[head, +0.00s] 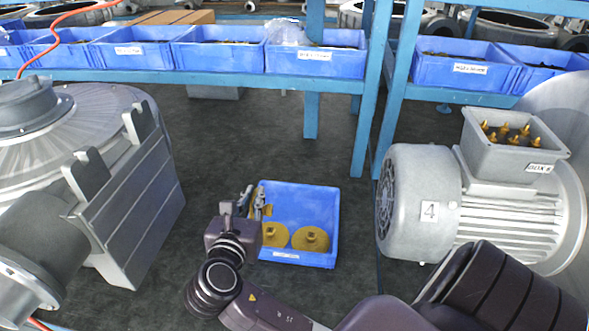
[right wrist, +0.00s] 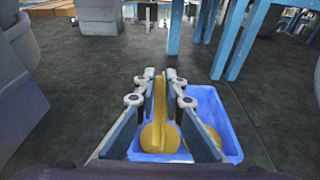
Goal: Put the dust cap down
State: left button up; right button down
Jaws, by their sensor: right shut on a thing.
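My right gripper (head: 258,203) is over the left side of a blue bin (head: 328,205) on the dark floor. It is shut on a yellow dust cap (right wrist: 160,92), which stands edge-on between the fingers in the right wrist view. In the head view only a sliver of the held cap shows between the fingers. Two more round yellow caps lie flat in the bin, one at the right (head: 310,239) and one at the left (head: 274,235), partly covered by my gripper. My left gripper is not in view.
A large grey housing (head: 130,200) stands at the left. Blue shelving with blue bins (head: 318,62) runs along the back. Dark floor is free behind the bin.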

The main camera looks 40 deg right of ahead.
pick_arm(q)
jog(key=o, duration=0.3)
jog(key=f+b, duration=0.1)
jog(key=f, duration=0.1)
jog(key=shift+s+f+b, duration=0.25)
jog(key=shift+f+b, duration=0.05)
jog(key=shift+b, duration=0.05)
pick_arm(e)
jog(key=w+d+r+h+b, duration=0.1)
jog(key=w+d+r, duration=0.2)
jog(key=d, duration=0.5)
jog(key=w+d+r+b, duration=0.1)
jog(key=w+d+r, duration=0.25)
jog(key=d, duration=0.55)
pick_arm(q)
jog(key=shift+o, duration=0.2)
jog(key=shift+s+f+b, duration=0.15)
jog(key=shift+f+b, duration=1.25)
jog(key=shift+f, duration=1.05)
pick_arm(e)
notch_tip(320, 180, down, 20)
jog(key=shift+f+t, duration=0.15)
jog(key=shift+t, duration=0.15)
jog(key=shift+w+d+f, duration=0.1)
jog(key=shift+f, duration=0.2)
jog(key=c, duration=2)
grip_release()
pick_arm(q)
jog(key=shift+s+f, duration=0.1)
